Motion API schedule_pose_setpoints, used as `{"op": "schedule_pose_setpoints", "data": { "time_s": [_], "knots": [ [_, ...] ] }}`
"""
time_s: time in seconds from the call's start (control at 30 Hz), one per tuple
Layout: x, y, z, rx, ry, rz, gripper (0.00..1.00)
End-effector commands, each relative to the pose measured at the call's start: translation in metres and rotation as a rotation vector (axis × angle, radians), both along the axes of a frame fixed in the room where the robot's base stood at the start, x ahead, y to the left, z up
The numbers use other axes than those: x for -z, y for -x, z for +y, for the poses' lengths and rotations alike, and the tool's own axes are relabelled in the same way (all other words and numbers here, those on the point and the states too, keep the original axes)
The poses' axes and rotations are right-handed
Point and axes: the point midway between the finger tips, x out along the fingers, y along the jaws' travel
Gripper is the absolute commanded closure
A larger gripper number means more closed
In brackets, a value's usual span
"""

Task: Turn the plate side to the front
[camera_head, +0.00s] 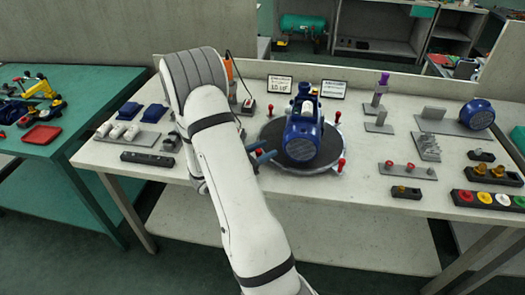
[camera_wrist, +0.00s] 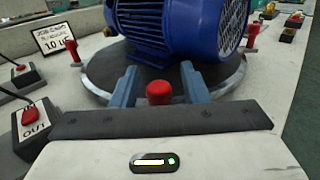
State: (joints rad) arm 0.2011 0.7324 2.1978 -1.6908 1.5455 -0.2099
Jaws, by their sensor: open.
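A blue pump motor (camera_head: 304,130) stands on a dark round turntable (camera_head: 332,143), its dark round end facing the front in the head view. Red knobs stand around the rim, one at the right (camera_head: 341,164). I cannot make out a plate on the motor. My gripper (camera_head: 262,157) is at the turntable's left edge, its blue fingers pointing inward. In the wrist view, the open fingers (camera_wrist: 159,74) stand on either side of a red knob (camera_wrist: 158,92), with gaps visible. The motor (camera_wrist: 180,30) and turntable (camera_wrist: 98,72) lie beyond them.
Two cards, one reading 1.0 HP (camera_head: 279,84), stand behind the turntable. A box with a red button (camera_wrist: 30,118) is close on the left in the wrist view. Racks of fittings (camera_head: 406,170) fill the right; white cylinders (camera_head: 118,131) are on the left. The front table edge beyond the turntable is clear.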

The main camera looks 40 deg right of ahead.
Motion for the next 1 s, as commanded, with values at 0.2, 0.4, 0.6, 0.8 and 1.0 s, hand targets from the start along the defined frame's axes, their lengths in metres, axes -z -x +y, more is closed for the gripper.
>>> {"op": "schedule_pose_setpoints", "data": {
  "time_s": [0.2,0.4,0.6,0.8,1.0],
  "knots": [
    [0.0002,-0.0001,0.0003,0.0,0.0,0.0,0.62],
    [0.0001,-0.0001,0.0005,0.0,0.0,0.0,0.79],
    [0.0001,-0.0002,0.0007,0.0,0.0,0.0,0.95],
    [0.0001,-0.0003,0.0008,-0.001,0.0,0.0,1.0],
    [0.0002,-0.0011,0.0014,0.0,0.0,0.0,1.0]
  ]
}}
